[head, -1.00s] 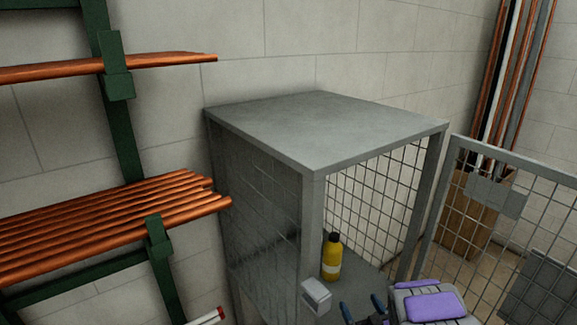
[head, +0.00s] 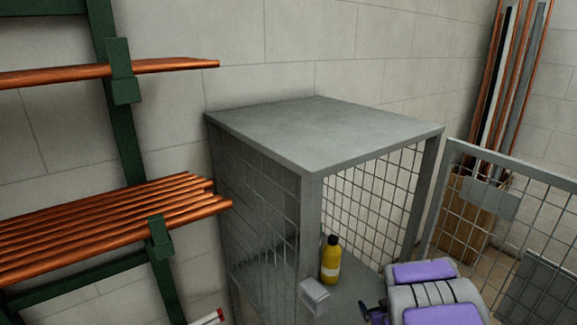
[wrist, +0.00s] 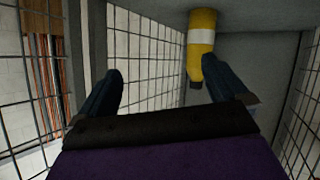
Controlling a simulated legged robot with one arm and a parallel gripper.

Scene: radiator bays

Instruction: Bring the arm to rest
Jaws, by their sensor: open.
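My gripper (wrist: 162,86) is open, with nothing between its two dark blue fingers in the wrist view. In the head view my grey and purple arm (head: 424,273) is at the lower right, by the open front of a grey mesh cage (head: 320,133). Only a small part of the fingers shows there. A yellow bottle (head: 331,260) with a black cap and a pale band stands upright inside the cage, left of my arm. In the wrist view the yellow bottle (wrist: 201,42) appears upside down, beyond the right finger, which partly overlaps it.
The cage door (head: 500,215) stands open at the right. A green rack (head: 121,100) with copper pipes (head: 110,222) fills the left. More upright pipes (head: 512,80) stand in a brown box (head: 468,222) at the back right corner.

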